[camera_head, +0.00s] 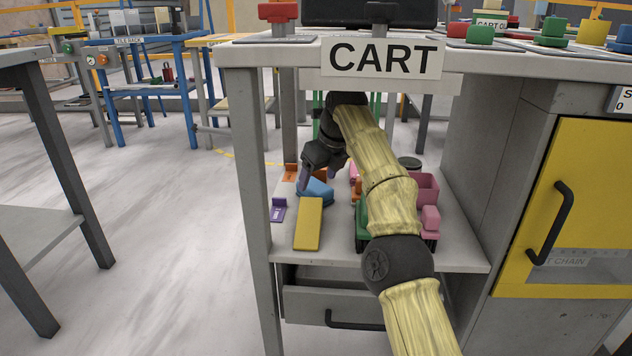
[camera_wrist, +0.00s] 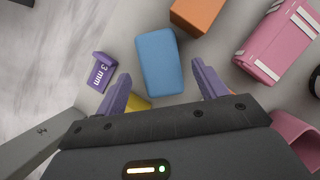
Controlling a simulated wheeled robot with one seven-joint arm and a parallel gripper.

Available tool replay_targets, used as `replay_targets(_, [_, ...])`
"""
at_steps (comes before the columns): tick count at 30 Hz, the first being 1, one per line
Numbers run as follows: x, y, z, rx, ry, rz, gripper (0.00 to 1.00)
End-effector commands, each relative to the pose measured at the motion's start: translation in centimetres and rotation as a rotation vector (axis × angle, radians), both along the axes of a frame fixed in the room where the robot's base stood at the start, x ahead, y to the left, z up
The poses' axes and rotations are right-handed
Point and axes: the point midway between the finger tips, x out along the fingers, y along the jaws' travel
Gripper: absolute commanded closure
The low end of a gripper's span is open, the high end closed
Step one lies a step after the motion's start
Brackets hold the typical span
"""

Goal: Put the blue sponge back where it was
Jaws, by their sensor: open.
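The blue sponge (camera_head: 316,192) lies on the lower shelf (camera_head: 452,256) under the CART sign. It is a rounded block, partly hidden by my gripper in the head view. In the wrist view the blue sponge (camera_wrist: 159,62) lies flat just ahead of and between my fingertips. My gripper (camera_head: 320,176) reaches down to the shelf from above it. In the wrist view my gripper (camera_wrist: 163,76) is open, with its two purple fingers apart and nothing held. I cannot tell how high the fingertips are above the sponge.
A yellow block (camera_head: 308,224) lies in front of the sponge. A purple 3 mm piece (camera_wrist: 98,72) is to its left, an orange block (camera_wrist: 197,14) behind right. A pink striped thing (camera_wrist: 278,42) is further right. The table top (camera_head: 270,52) overhangs the shelf; a table leg (camera_head: 247,170) stands left.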

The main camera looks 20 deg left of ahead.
Motion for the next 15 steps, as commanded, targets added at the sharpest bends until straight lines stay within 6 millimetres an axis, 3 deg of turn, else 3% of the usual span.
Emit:
replay_targets(1, [-0.2, -0.3, 1.2, 0.001, -0.002, 0.000, 0.29])
replay_targets(6, [-0.6, -0.9, 2.9, 0.000, 0.000, 0.000, 0.29])
replay_targets(15, [-0.7, -1.0, 3.0, -0.001, 0.000, 0.001, 0.29])
